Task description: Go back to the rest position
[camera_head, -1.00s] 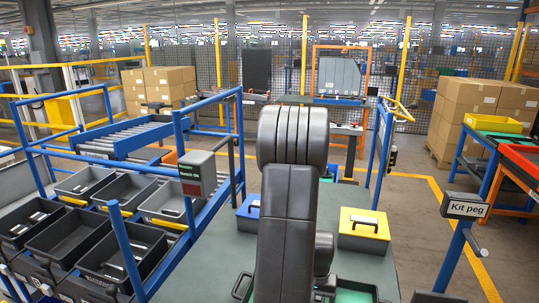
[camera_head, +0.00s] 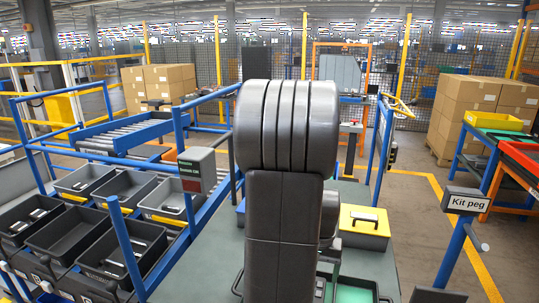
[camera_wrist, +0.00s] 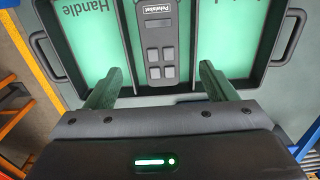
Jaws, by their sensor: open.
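My gripper (camera_wrist: 155,85) shows in the wrist view with its two fingers spread apart and nothing held between them. Beyond the fingertips lies a dark tray (camera_wrist: 290,50) with green-lined compartments, the left one marked "Handle". A dark handset (camera_wrist: 159,45) with several buttons and the word "Petelskot" lies in its middle compartment. I cannot tell whether the fingers touch the tray's near rim. In the head view my own arm stands in the middle and hides the gripper and most of the tray, whose green lining (camera_head: 355,294) shows at the bottom.
A yellow-lidded box (camera_head: 364,228) stands on the grey-green worktop (camera_head: 375,265). Grey bins (camera_head: 125,250) fill a blue rack at left. A "Kit peg" post (camera_head: 466,201) stands at right. Cardboard boxes (camera_head: 470,110) are stacked behind. The floor on the right is partly open.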

